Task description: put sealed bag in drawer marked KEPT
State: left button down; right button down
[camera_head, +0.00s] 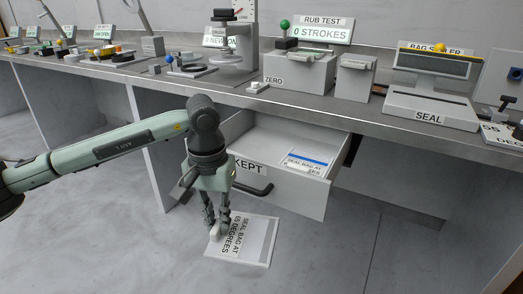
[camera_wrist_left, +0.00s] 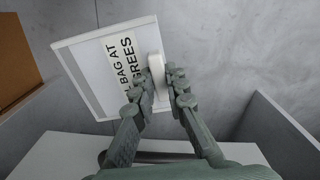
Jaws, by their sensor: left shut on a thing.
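My left gripper (camera_head: 214,232) is shut on the white tab at the left edge of a flat pale bag (camera_head: 258,246). The bag carries a label starting "SEAL BAG AT", partly readable. In the left wrist view the fingers (camera_wrist_left: 166,95) close around the tab, and the bag (camera_wrist_left: 85,68) extends to the left. The drawer marked KEPT (camera_head: 290,190) is pulled open under the counter. The held bag is in front of and below the drawer front in the head view. Another labelled bag with a blue strip (camera_head: 308,160) lies inside the drawer. My right gripper is not in view.
The counter (camera_head: 420,125) above carries a rub test device (camera_head: 300,70), a bag sealer (camera_head: 432,85) and several small instruments. The drawer's black handle (camera_head: 255,189) sticks out near my left gripper. A brown panel or box (camera_wrist_left: 14,60) shows at the left wrist view's edge. The floor in front is clear.

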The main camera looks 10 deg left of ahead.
aim_at(254, 150)
jog(key=i+j, duration=0.15)
jog(key=j, duration=0.15)
jog(key=i+j, duration=0.1)
jog(key=j, duration=0.25)
jog(key=i+j, duration=0.15)
jog(key=j, duration=0.15)
jog(key=i+j, duration=0.15)
jog(key=j, duration=0.2)
